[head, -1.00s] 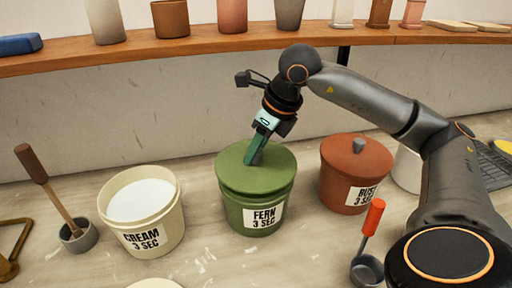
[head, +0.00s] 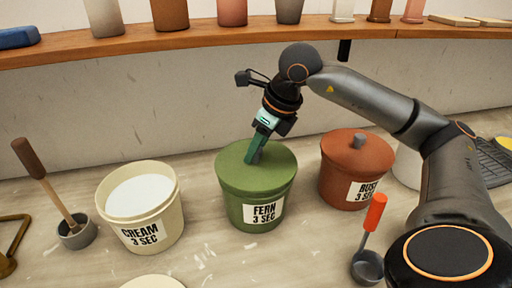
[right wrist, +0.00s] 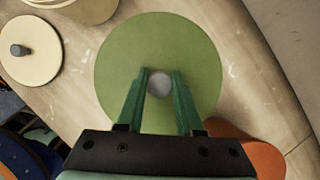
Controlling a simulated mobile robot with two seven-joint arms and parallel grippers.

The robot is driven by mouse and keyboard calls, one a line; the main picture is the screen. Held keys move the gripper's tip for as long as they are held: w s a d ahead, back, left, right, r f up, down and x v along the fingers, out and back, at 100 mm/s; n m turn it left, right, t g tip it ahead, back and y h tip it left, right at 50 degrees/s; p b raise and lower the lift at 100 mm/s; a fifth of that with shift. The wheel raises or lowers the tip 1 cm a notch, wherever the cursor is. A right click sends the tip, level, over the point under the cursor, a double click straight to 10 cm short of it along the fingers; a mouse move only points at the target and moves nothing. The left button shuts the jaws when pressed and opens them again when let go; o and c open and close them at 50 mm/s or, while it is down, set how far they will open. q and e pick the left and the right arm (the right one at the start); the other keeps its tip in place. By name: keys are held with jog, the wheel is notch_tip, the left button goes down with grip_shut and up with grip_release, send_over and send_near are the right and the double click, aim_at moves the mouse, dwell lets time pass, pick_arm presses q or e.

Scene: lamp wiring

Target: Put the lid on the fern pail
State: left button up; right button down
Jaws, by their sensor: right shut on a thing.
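The green fern pail (head: 262,208), labelled "FERN 3 SEC", stands upright on the table. Its green lid (head: 233,166) lies over the mouth and looks level and seated on the rim. The lid also shows as a round disc in the right wrist view (right wrist: 150,40). My right gripper (head: 254,158) points down at the lid's middle and is shut on its grey knob (right wrist: 160,86). The knob is mostly hidden in the head view. My left gripper is not in view.
A lidded rust pail (head: 350,186) stands close on the right. A red-handled ladle (head: 368,266) is at front right. A pale lid (right wrist: 28,50) lies nearby.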

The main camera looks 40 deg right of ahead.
jog(key=shift+f+b, duration=0.35)
jog(key=shift+f, duration=0.15)
jog(key=shift+c, duration=2.4)
grip_release()
jog(key=shift+r, duration=0.1)
jog(key=p+v, duration=0.1)
jog(key=v, duration=1.1)
jog(key=shift+s+p, duration=0.15)
jog(key=shift+p, duration=0.2)
jog(key=shift+s+d+r, duration=0.1)
